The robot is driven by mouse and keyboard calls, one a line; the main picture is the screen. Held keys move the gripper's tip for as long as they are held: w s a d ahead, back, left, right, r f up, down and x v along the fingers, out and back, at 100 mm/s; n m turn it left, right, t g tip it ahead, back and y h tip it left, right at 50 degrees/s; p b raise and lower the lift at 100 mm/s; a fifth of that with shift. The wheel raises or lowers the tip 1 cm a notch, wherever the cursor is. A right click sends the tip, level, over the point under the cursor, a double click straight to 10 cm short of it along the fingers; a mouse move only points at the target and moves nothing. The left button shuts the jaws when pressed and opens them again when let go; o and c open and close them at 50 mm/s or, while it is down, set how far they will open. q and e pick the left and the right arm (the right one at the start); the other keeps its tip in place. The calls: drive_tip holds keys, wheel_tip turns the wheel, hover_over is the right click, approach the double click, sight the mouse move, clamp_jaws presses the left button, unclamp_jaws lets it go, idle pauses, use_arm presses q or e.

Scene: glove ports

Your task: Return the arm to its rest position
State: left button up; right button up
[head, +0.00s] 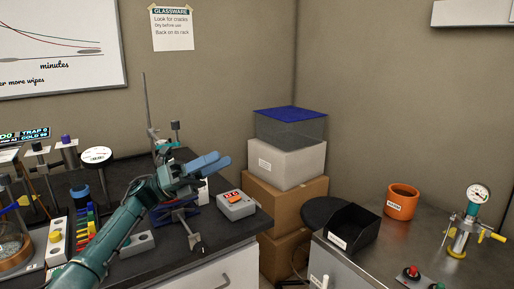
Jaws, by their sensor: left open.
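My left arm comes in from the lower left in the head view, green-teal, and reaches up over the dark bench. My left gripper (214,163) is at its end, with two blue fingers pointing right. The fingers are slightly apart, and I see nothing held between them. The gripper hangs above the bench's right part, in front of a stand with a metal rod. My right arm and gripper do not show.
A grey box with a red display (236,205) sits below and right of the gripper. Tubes and glassware crowd the bench's left. Stacked boxes (287,163) stand in the corner. An orange pot (401,201), black bin (353,228) and gauge device (466,222) stand on the right counter.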

use_arm(q)
drive_tip(key=s+a+f+n+t+y+p, duration=0.15)
drive_tip(key=f+n+t+y, duration=0.25)
drive_tip(key=f+n+t, duration=0.45)
drive_tip(key=s+d+f+n+t+y, duration=0.1)
drive_tip(key=s+f+n+t+y, duration=0.35)
drive_tip(key=n, duration=0.75)
drive_tip(key=s+a+f+n+t+y+p, duration=0.1)
drive_tip(key=f+n+t+y, duration=0.3)
drive_tip(key=f+n+t, duration=0.45)
drive_tip(key=s+a+f+n+g+y+p, duration=0.1)
drive_tip(key=s+f+n+g, duration=0.4)
drive_tip(key=s, duration=0.6)
drive_tip(key=s+a+f+n+g+y+p, duration=0.1)
drive_tip(key=s+f+n+g+y, duration=0.4)
drive_tip(key=s+f+n, duration=0.5)
drive_tip(key=shift+s+a+y, duration=0.75)
drive_tip(key=shift+s+a, duration=0.15)
drive_tip(key=shift+s, duration=0.25)
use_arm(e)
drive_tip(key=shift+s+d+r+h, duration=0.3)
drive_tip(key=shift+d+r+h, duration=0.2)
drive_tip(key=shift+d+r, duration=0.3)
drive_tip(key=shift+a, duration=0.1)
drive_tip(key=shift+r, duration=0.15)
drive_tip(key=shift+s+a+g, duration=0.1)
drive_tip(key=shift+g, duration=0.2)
